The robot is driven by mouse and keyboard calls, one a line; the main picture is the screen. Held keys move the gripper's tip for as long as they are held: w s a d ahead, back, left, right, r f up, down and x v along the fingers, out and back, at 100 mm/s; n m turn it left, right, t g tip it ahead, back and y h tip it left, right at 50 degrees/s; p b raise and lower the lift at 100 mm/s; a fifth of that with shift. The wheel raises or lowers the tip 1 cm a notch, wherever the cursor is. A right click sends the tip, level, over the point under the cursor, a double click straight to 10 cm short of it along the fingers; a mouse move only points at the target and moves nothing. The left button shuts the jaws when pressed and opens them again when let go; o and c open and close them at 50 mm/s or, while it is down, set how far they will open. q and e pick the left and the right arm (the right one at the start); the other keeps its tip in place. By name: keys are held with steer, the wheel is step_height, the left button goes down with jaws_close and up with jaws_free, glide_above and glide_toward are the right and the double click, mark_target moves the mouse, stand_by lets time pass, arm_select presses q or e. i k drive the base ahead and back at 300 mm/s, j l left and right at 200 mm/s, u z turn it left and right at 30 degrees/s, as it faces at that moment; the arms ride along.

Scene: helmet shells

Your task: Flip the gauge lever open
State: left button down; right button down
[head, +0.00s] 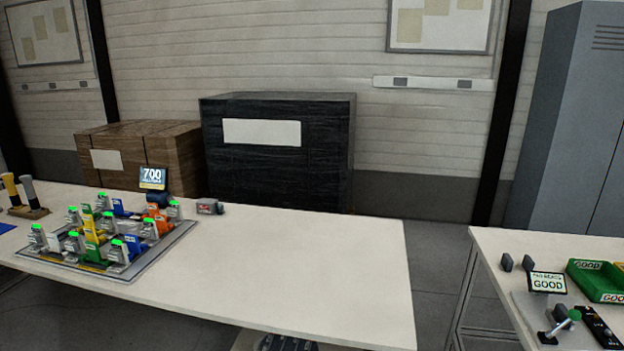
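A gauge fixture stands on the right table, on a light plate (524,304). Its lever carries a green knob (574,315) and lies low and slanted over the plate; whether it is open or shut I cannot tell. On the left table, a fixture board (150,264) holds several grey clamps with green tops and coloured blocks. Neither of my grippers shows in the head view.
A green bin (600,281) marked GOOD sits beside the gauge. The left table's right half (320,265) is bare. A floor gap (436,270) separates the tables. A grey cabinet (566,115) stands behind.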

mark_target(575, 315)
steer(key=z, duration=1.45)
